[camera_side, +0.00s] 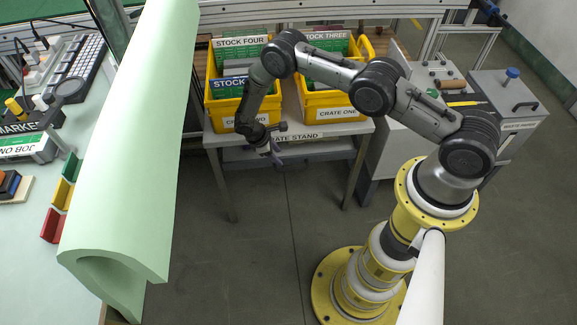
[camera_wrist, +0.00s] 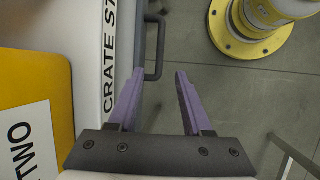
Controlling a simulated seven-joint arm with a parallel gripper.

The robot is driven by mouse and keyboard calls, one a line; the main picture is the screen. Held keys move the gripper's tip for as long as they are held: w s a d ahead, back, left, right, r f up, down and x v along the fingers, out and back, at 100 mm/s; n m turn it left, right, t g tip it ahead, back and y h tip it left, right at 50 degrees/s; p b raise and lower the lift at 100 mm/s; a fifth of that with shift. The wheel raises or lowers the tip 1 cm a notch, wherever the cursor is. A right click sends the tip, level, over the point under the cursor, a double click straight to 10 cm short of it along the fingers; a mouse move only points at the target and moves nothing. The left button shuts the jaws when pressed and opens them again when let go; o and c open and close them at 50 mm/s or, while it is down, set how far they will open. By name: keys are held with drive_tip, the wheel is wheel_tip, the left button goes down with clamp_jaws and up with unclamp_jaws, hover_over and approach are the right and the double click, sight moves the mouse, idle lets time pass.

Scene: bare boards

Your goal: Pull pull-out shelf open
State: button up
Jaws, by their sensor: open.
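The pull-out shelf (camera_side: 315,149) is a grey panel just under the top of the crate stand (camera_side: 350,128); it looks pushed in. In the wrist view its grey front (camera_wrist: 127,40) runs beside the white stand edge. A dark bar handle (camera_wrist: 158,50) stands out from that front. My gripper (camera_side: 277,158) is at the front of the stand, low by the shelf. In the wrist view my gripper (camera_wrist: 160,72) has its two purple fingers apart and nothing between them. The handle lies just beyond the fingertips, roughly in line with the gap. Contact is not visible.
Yellow crates (camera_side: 238,112) and (camera_side: 330,100) stand on the crate stand. A grey cabinet (camera_side: 510,105) is at the right. A large pale green curved piece (camera_side: 135,130) fills the left foreground. The floor (camera_side: 270,235) in front of the stand is clear up to my base.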

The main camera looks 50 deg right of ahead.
sight(290, 168)
drive_tip(key=x, duration=1.1)
clamp_jaws()
idle(1.2)
